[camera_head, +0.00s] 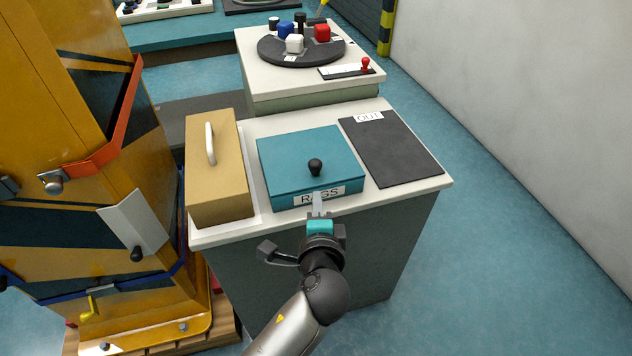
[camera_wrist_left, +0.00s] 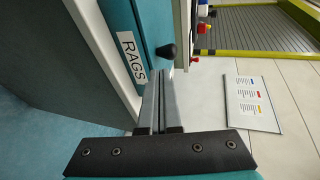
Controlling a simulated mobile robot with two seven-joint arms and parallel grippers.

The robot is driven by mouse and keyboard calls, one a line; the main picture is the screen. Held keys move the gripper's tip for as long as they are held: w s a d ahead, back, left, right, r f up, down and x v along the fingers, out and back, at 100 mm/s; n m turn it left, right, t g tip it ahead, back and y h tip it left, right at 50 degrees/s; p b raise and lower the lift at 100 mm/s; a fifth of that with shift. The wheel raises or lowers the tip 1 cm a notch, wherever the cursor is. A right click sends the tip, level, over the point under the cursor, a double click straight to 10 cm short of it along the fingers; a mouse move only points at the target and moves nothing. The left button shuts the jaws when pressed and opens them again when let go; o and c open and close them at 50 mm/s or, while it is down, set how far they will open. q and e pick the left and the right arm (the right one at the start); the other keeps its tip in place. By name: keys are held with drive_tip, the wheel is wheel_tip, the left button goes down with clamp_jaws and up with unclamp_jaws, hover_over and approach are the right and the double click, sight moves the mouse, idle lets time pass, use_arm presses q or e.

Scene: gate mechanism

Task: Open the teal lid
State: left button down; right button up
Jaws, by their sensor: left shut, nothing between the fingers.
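The teal lid (camera_head: 290,148) lies flat and closed on a teal box on the white-topped cabinet. A black knob (camera_head: 315,166) stands on the lid near its front edge. A white label reading RAGS (camera_head: 300,199) is on the box front; it also shows in the left wrist view (camera_wrist_left: 132,58). My left gripper (camera_head: 318,195) is shut and empty just in front of the label, its fingers covering part of it. In the left wrist view, the fingertips (camera_wrist_left: 162,77) appear just below the knob (camera_wrist_left: 166,51), seemingly apart from it. My right gripper is not in view.
A tan box (camera_head: 226,184) with a pale handle stands left of the teal box. A dark mat (camera_head: 392,152) marked OUT lies clear on the right. Behind, a round dark tray (camera_head: 270,52) holds coloured blocks. An orange-yellow machine (camera_head: 70,190) stands at the left.

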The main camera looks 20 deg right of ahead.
sight(315, 171)
use_arm(q)
drive_tip(key=x, duration=0.3)
drive_tip(key=b+x, duration=0.1)
drive_tip(key=x, duration=0.1)
drive_tip(key=shift+w+d+r, duration=0.15)
drive_tip(key=shift+w+r, duration=0.05)
drive_tip(key=shift+w, duration=0.1)
drive_tip(key=shift+w+d+b, duration=0.2)
drive_tip(key=shift+w+b, duration=0.1)
drive_tip(key=shift+w, duration=0.6)
